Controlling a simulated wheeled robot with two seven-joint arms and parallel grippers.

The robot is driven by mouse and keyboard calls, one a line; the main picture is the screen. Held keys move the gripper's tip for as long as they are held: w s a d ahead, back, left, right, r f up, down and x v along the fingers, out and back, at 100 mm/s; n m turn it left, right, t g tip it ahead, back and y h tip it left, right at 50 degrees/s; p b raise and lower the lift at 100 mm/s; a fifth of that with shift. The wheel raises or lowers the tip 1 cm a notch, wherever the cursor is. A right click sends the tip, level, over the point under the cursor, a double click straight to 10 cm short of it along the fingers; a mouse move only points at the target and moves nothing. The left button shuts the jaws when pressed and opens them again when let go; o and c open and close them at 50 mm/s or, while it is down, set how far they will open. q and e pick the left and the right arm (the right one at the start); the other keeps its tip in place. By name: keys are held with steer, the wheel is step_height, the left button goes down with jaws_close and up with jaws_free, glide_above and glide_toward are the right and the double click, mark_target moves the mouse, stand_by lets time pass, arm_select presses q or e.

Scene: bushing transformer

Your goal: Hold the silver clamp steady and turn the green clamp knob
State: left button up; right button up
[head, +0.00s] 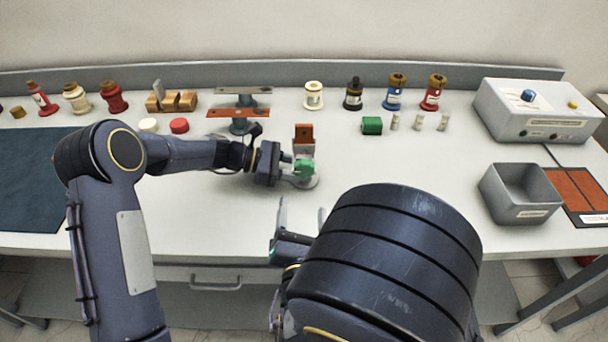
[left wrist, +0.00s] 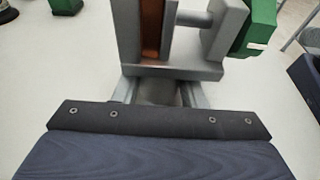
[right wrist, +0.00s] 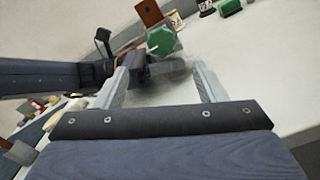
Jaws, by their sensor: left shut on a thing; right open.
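The silver clamp (left wrist: 185,72) stands upright on its round base on the bench, with a copper plate (head: 303,131) between its jaws. Its green knob (head: 305,166) faces toward me; it also shows in the right wrist view (right wrist: 161,41) and at the top right of the left wrist view (left wrist: 262,22). My left gripper (head: 287,165) is shut on the silver clamp from the left side, its fingers around the lower part. My right gripper (head: 301,214) is open and empty, in front of the green knob and apart from it; the knob shows beyond its fingertips (right wrist: 163,75).
A grey bin (head: 493,190) and a grey control box (head: 550,122) stand on the right. A green block (head: 371,125) and several bottles and bushings stand at the back. A dark mat (head: 30,175) covers the left. The bench between clamp and bin is clear.

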mark_target(304, 171)
steer(key=w, duration=1)
steer(key=shift+w+d, duration=0.1)
steer(key=c, duration=1)
